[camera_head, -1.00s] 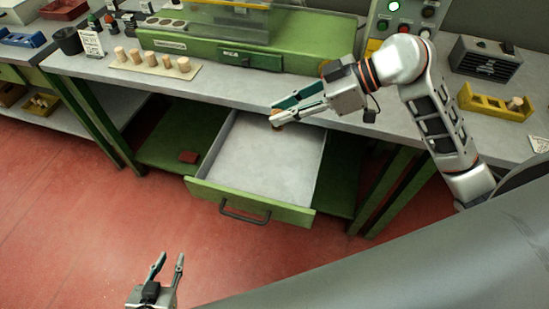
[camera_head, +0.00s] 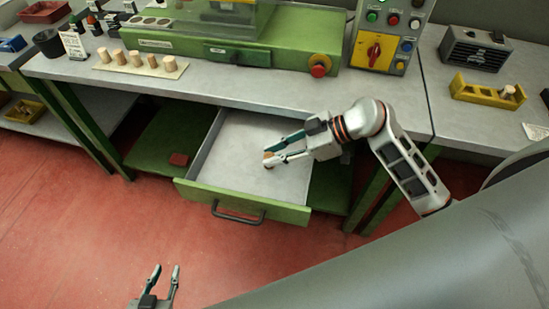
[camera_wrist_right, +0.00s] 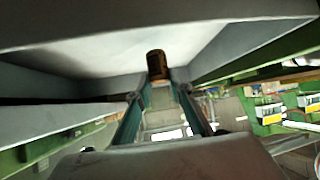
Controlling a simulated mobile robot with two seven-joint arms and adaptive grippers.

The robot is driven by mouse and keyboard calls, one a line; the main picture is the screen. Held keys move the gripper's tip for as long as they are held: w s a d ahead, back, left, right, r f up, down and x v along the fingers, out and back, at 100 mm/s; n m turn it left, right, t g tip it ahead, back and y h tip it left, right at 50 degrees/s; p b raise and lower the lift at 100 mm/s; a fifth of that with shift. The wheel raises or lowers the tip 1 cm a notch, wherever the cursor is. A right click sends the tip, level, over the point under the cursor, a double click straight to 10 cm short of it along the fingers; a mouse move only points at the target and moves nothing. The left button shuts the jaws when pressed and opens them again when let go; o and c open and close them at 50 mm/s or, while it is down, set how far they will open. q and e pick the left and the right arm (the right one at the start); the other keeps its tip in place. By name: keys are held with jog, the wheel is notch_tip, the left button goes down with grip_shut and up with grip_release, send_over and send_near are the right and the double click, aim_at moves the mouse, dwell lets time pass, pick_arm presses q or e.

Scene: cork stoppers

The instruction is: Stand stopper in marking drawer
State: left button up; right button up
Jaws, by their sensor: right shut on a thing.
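The marking drawer (camera_head: 280,211) is pulled out below the bench, with a green front, a dark handle and a pale grey floor. My right gripper (camera_head: 273,159) reaches over the drawer's interior, shut on a small brown cork stopper (camera_head: 267,156). The stopper shows more clearly in the right wrist view (camera_wrist_right: 157,66), between the fingertips (camera_wrist_right: 158,82), roughly upright in that picture, with the pale drawer interior behind it. I cannot tell whether it touches the drawer floor. My left gripper (camera_head: 162,285) is open and empty at the lower left, over the red floor.
Several pale stoppers stand on a board (camera_head: 164,72) on the bench (camera_head: 228,92). A green machine (camera_head: 200,45) and a control panel (camera_head: 388,45) stand behind. The rest of the drawer floor looks empty.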

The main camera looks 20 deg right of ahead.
jog(key=shift+f, duration=1.05)
jog(key=shift+f, duration=0.15)
jog(key=o, duration=0.7)
jog(key=v, duration=1.2)
jog(key=shift+s+p, duration=0.1)
jog(key=shift+p, duration=0.2)
